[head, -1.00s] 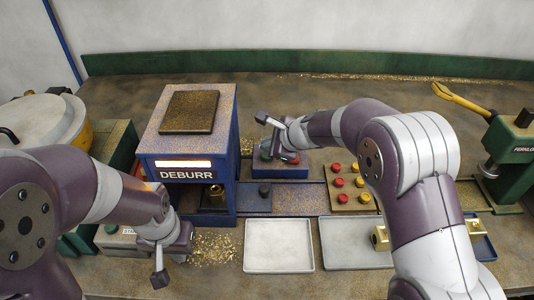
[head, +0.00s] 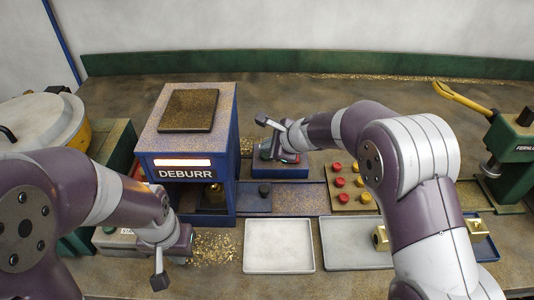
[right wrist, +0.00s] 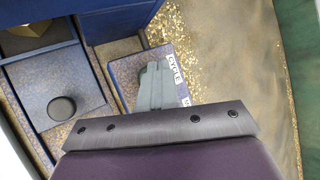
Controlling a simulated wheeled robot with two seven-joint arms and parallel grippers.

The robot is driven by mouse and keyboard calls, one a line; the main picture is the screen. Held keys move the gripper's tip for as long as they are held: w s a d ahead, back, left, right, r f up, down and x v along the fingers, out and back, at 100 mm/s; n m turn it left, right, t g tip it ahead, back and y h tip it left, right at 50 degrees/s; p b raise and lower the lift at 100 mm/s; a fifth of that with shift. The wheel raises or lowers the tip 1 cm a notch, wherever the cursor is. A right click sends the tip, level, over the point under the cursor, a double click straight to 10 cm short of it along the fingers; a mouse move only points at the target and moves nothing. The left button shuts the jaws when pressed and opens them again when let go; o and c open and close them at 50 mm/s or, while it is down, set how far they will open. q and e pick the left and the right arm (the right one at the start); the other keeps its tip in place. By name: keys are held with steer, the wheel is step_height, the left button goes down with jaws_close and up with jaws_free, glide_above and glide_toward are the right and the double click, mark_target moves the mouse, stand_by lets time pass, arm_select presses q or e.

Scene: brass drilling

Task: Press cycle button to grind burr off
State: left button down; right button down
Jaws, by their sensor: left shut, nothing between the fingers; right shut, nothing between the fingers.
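The blue button box (head: 285,172) is right of the machine, with a CYCLE label (right wrist: 175,68) in the right wrist view. My right gripper (right wrist: 153,82) is shut and empty over the box beside that label; its fingers cover the button there, and contact cannot be told. My left gripper (head: 178,250) is shut, low in front of the machine; its fingertips are unclear.
A black knob (head: 264,190) stands on the blue slide right of the machine. A panel holds red and yellow knobs (head: 340,182). Two grey trays (head: 279,246) lie in front. A green press (head: 515,150) stands right. Brass chips (head: 213,246) litter the bench.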

arm_select(q)
steer(key=shift+f+b, duration=0.55)
arm_select(e)
steer(key=shift+f, duration=0.55)
arm_select(q)
steer(key=shift+r, duration=0.15)
arm_select(e)
steer(key=shift+r, duration=0.1)
arm_select(q)
steer(key=shift+r+p, duration=0.7)
steer(key=shift+p, duration=0.2)
arm_select(e)
steer(key=shift+r, duration=0.85)
